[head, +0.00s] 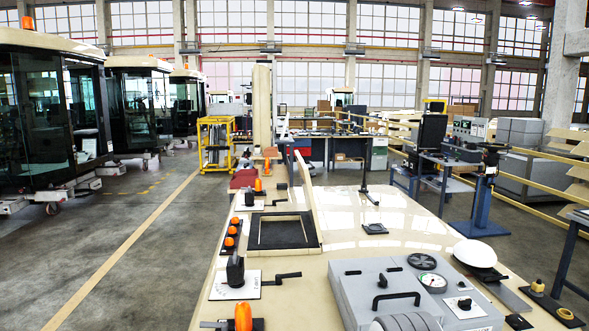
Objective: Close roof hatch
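The cream roof panel (350,210) stretches away from me in the head view. A square hatch opening with a black frame (284,244) is set in its left-middle part. The cream hatch lid (308,196) stands raised, nearly upright, along the right side of the frame, seen almost edge-on. The hatch is open. Its hinge and any latch are too small to make out. My gripper is not in view.
Orange beacons (230,235) and a black knob (235,268) stand left of the hatch. A grey unit with a black handle (396,301) and a white dome (475,253) are nearer, to the right. A thin black post (364,175) stands beyond the lid. Open floor (120,240) lies left.

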